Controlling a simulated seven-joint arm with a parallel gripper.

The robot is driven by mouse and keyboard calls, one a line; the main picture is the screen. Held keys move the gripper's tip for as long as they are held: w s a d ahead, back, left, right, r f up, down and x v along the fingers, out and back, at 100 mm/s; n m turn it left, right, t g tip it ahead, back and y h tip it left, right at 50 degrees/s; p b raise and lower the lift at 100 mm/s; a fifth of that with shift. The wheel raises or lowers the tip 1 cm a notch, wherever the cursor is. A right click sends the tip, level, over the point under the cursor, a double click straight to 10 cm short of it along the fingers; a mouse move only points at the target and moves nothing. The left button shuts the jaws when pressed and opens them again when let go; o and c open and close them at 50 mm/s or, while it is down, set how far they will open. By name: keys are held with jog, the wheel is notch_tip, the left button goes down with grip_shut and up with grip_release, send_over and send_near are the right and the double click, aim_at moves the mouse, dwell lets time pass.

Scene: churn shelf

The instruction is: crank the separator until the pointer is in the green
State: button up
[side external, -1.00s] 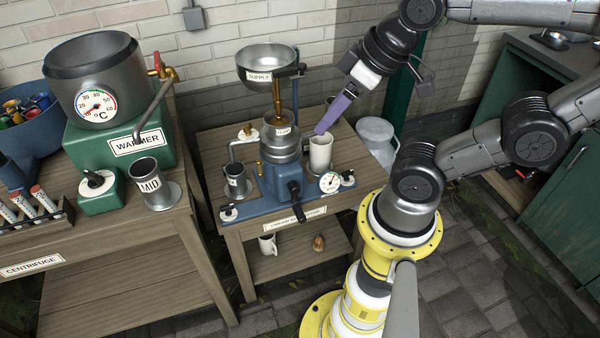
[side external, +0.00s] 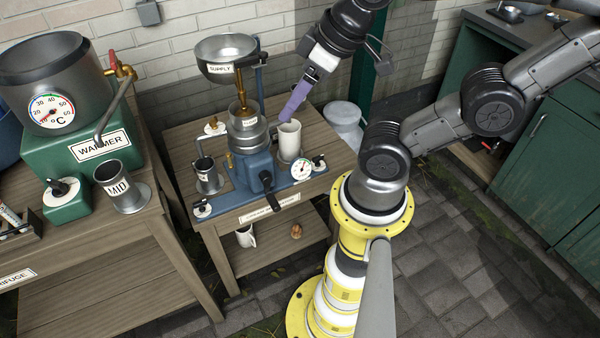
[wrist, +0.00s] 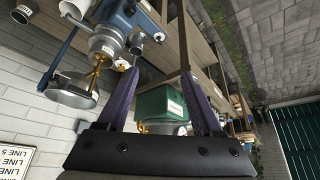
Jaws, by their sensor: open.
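The blue separator (side external: 252,168) stands on the middle bench with a steel bowl labelled SUPPLY (side external: 225,48) above it. Its dark crank (side external: 270,194) hangs downward at the front. A small round gauge (side external: 301,168) sits at its right; its pointer and any green band are too small to read. My gripper (side external: 286,116), with purple fingers, is above and behind the crank, near the white cup (side external: 289,141). In the wrist view my gripper (wrist: 161,72) has its fingers spread with nothing held; the separator (wrist: 118,22) is at upper left, outside them.
The green warmer (side external: 82,158) with its steel pot and a cup labelled MID (side external: 122,186) stand on the left bench. A dark cup (side external: 207,176) is left of the separator. A pale can (side external: 343,118) stands behind the bench's right side.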

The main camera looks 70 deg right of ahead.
jog(key=m, duration=0.1)
jog(key=m+g+h, duration=0.3)
jog(key=m+h, duration=0.1)
jog(key=m, duration=0.6)
send_over(274, 208)
jog(key=w+a+f+m+g+h, duration=0.1)
jog(key=w+a+f+h, duration=0.1)
jog(key=w+f, duration=0.35)
jog(key=w+a+f+m+g+h, duration=0.1)
jog(key=w+a+f+h, duration=0.15)
jog(key=f, duration=0.55)
jog(key=s+a+f+n+t+h, duration=0.1)
jog(key=a+f+n, duration=0.1)
jog(key=f, duration=0.7)
jog(key=s+a+f+n+t+h, duration=0.1)
jog(key=a+f+n+h, duration=0.1)
jog(key=f, duration=0.7)
jog(key=s+d+f+n+t+h, duration=0.1)
jog(key=s+d+f+n+t, duration=0.15)
jog(key=s+f+n, duration=0.45)
jog(key=shift+m, duration=0.9)
jog(key=shift+w+d+f, duration=0.25)
jog(key=shift+d+f, duration=0.55)
jog(key=shift+d, duration=0.4)
jog(key=shift+w+d+f, duration=0.2)
jog(key=shift+d+f, duration=0.6)
jog(key=shift+d, duration=0.4)
jog(key=shift+w+d+f, duration=0.25)
jog(key=shift+d+f, duration=0.55)
jog(key=shift+d, duration=0.4)
